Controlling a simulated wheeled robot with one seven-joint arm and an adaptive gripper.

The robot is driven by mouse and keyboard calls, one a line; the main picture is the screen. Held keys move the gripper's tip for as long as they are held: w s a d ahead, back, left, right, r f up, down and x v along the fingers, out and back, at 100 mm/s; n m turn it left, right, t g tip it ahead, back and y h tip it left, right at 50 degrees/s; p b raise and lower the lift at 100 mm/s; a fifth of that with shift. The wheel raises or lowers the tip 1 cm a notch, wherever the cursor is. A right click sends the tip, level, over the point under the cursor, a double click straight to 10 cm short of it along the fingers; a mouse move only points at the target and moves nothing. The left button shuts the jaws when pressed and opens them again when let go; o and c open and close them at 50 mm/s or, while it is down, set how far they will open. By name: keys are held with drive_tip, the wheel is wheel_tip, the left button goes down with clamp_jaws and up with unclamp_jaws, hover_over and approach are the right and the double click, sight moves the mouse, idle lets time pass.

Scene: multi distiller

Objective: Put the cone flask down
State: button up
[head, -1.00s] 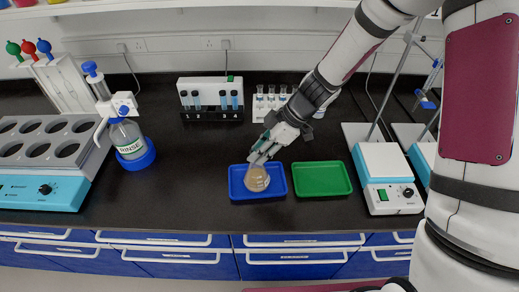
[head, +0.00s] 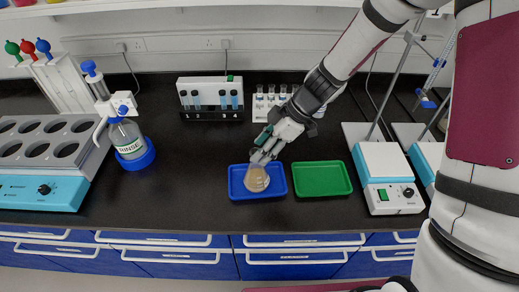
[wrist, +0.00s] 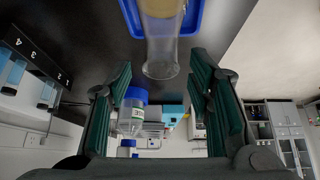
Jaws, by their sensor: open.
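The cone flask (head: 257,179) holds a tan liquid and stands in the blue tray (head: 236,190) at the middle of the bench. My gripper (head: 262,156) is just behind and above the flask's neck, reaching down from the upper right. In the wrist view, the flask's clear neck (wrist: 161,62) lies ahead of the fingers, and my gripper's dark green fingers (wrist: 163,88) are spread apart on either side with nothing between them. The flask's base is partly cut off at the top of the wrist view.
A green tray (head: 322,179) lies right of the blue tray. A hotplate stirrer (head: 388,178) stands farther right. Behind are a numbered tube rack (head: 211,98) and a white rack of vials (head: 272,105). The bench front is clear.

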drive_tip(key=b+v, duration=0.1)
drive_tip(key=v, duration=0.9)
drive_tip(key=s+d+r+m+t+h, duration=0.2)
drive_tip(key=s+d+r+m, duration=0.3)
drive_tip(key=s+r+m, duration=0.3)
drive_tip(key=s+d+r+m+t+h, duration=0.3)
drive_tip(key=s+d+r+m, duration=0.3)
drive_tip(key=s, duration=0.5)
drive_tip(key=shift+s+r+m+h, duration=0.35)
drive_tip(key=shift+r+m+h, duration=0.6)
drive_tip(key=shift+m, duration=0.95)
drive_tip(key=shift+r, duration=0.2)
